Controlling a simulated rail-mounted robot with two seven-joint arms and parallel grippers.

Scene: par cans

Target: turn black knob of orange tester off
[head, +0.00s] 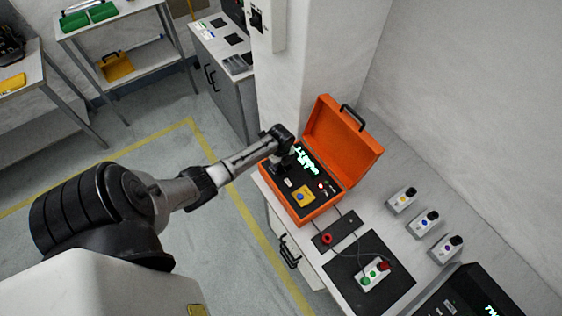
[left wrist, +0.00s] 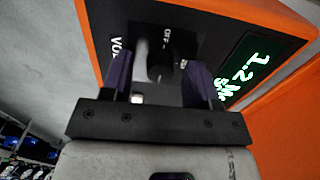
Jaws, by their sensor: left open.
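The orange tester (head: 342,140) is an open case on the bench, with its lid raised and a dark panel (head: 325,191) with a lit green display. The left wrist view shows the panel close up, with the green display (left wrist: 243,68) at right and an "OFF" label near the top. The black knob (left wrist: 160,62) lies between the two fingers of my left gripper (left wrist: 158,80), which is open. I cannot tell whether the fingers touch it. In the head view my left gripper (head: 281,163) is over the panel's left part and hides the knob. My right gripper is not in view.
Several small switch boxes stand at right. A wall and pillar (head: 305,60) rise behind. Open floor is at left.

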